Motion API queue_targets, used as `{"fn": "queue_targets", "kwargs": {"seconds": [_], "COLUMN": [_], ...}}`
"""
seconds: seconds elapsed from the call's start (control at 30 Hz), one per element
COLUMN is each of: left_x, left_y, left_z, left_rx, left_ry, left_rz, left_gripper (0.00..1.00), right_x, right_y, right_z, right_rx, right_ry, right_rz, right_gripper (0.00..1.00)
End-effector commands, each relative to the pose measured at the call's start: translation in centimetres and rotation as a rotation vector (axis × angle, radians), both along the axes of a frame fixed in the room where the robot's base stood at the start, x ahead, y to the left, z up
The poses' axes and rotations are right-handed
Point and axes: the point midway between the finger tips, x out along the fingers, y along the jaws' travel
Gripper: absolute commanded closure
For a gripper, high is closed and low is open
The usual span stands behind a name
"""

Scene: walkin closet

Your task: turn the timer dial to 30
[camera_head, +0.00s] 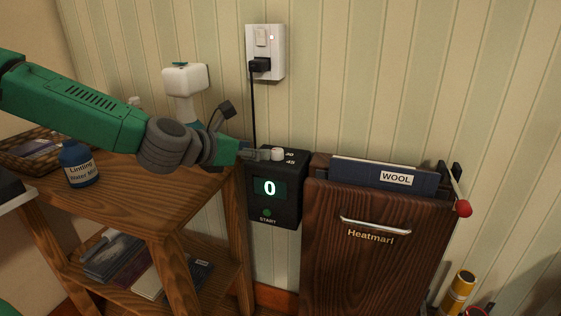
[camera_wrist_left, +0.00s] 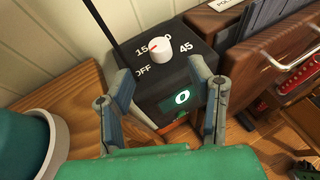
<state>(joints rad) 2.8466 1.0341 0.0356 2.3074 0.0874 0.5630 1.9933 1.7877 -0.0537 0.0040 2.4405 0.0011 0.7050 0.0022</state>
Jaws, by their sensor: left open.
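The timer is a black box (camera_head: 287,210) standing against the wall, with a lit display reading 0 and a green START button (camera_head: 267,212). OFF, 15 and 45 are readable there; the 30 is partly hidden behind the dial. My left gripper (camera_head: 262,154) is at the timer's top, close to the dial. In the wrist view its open fingers (camera_wrist_left: 162,72) are spread, with the dial beyond the tips. My right gripper is not in view.
A wooden shelf table (camera_head: 150,215) with a blue bottle (camera_head: 78,165) and a white spray bottle (camera_head: 186,80) is left of the timer. A wooden Heatmarl press (camera_head: 375,265) stands close on its right. A black cord (camera_head: 252,110) runs down from the wall outlet (camera_head: 265,40).

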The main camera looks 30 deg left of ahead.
Motion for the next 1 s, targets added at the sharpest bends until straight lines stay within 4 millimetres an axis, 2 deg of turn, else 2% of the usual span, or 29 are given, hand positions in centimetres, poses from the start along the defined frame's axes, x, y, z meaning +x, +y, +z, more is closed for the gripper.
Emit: {"fn": "queue_targets", "kwargs": {"seconds": [0.03, 0.13, 0.4, 0.6, 0.87, 1.0], "left_x": [0.8, 2.8, 6.9, 8.1, 8.3, 8.3], "left_y": [-0.1, -0.7, -2.4, -1.9, -1.7, -1.9], "left_z": [-0.8, -1.5, -2.6, -3.2, -3.3, -3.2], "left_rx": [0.003, 0.008, 0.018, 0.005, 0.002, 0.006], "left_ry": [0.004, 0.002, -0.001, -0.001, -0.001, 0.000], "left_rz": [-0.001, 0.000, -0.004, -0.003, -0.003, -0.001], "left_gripper": [0.52, 0.52, 0.52, 0.52, 0.52, 0.93], "right_x": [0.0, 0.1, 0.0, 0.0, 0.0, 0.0], "right_y": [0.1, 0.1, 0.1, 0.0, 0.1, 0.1], "right_z": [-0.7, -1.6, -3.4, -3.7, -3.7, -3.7], "right_rx": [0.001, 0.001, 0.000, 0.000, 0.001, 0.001], "right_ry": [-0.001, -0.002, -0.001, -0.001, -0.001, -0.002], "right_rz": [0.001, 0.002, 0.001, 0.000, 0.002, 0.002], "right_gripper": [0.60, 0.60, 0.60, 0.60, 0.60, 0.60]}}
